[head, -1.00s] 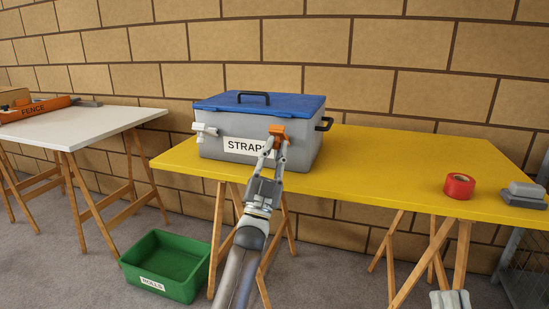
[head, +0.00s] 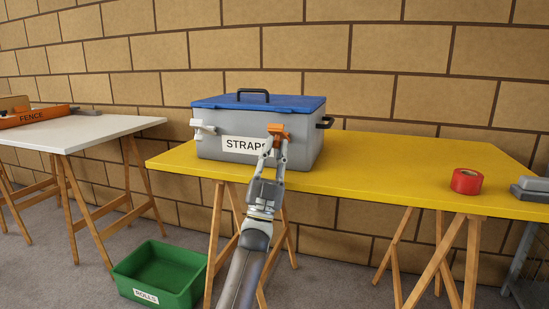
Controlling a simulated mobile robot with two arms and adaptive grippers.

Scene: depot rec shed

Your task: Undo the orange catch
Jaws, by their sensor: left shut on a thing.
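A grey box labelled STRAPS (head: 210,148) with a blue lid (head: 292,104) stands on the yellow table (head: 400,167). The lid lies shut, with a black handle on top. The orange catch (head: 279,129) is on the box's front, right of the label, just under the lid. A white catch (head: 203,127) sits on the front at the left and sticks out from the box. My left gripper (head: 277,138) reaches up from below and is shut on the orange catch, its fingers hiding the catch's lower part. My right gripper is out of view.
A red tape roll (head: 466,181) and a grey object (head: 533,189) lie at the table's right. A green bin labelled ROLLS (head: 160,274) is on the floor. A white table (head: 75,133) with an orange FENCE box (head: 30,118) stands at left. The yellow table's middle is clear.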

